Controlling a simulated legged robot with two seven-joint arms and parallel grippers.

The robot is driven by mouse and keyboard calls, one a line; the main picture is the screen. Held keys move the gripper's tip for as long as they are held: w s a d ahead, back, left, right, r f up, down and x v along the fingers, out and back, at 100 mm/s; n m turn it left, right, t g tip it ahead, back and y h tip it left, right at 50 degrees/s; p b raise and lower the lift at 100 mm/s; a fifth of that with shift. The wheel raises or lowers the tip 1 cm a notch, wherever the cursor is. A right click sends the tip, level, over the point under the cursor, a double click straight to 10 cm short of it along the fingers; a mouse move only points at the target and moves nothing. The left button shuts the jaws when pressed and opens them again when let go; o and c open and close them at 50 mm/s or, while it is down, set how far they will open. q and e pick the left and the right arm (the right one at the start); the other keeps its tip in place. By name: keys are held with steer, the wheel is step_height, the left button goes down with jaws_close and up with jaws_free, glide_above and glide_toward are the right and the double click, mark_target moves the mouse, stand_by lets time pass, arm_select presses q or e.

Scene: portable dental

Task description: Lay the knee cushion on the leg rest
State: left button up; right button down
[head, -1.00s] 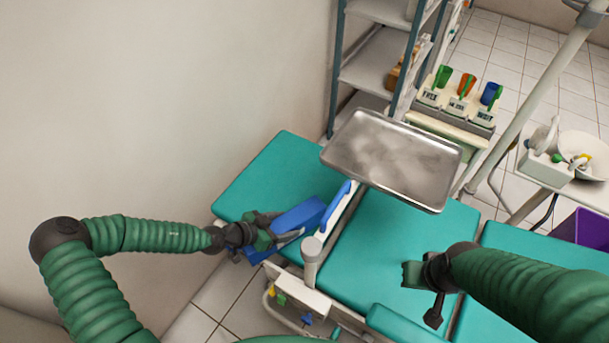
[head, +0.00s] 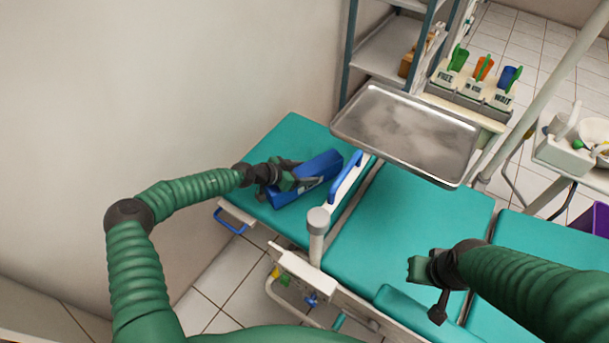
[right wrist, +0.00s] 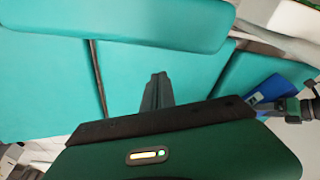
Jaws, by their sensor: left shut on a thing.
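The knee cushion, a blue block (head: 322,170), is over the teal leg rest (head: 290,137), the left section of the chair. It sits at a slant near the blue side handle. I cannot tell whether its underside touches the leg rest. My left gripper (head: 290,178) is shut on the cushion's left end and hides part of it. The cushion also shows in the right wrist view (right wrist: 270,90), at the right. My right gripper (head: 420,270) is over the chair's middle section, apart from the cushion. Its fingers (right wrist: 157,90) show dark and narrow in the right wrist view; their opening is unclear.
A metal tray (head: 405,130) overhangs the chair behind the cushion. A blue handle (head: 346,176) and a grey post (head: 317,225) stand at the leg rest's right side. A shelf rack (head: 385,55) stands behind. The leg rest's far part is bare.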

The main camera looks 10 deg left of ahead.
arm_select(q)
steer(key=shift+s+d, duration=0.1)
steer(key=o, duration=1.6)
steer(key=shift+c, duration=0.2)
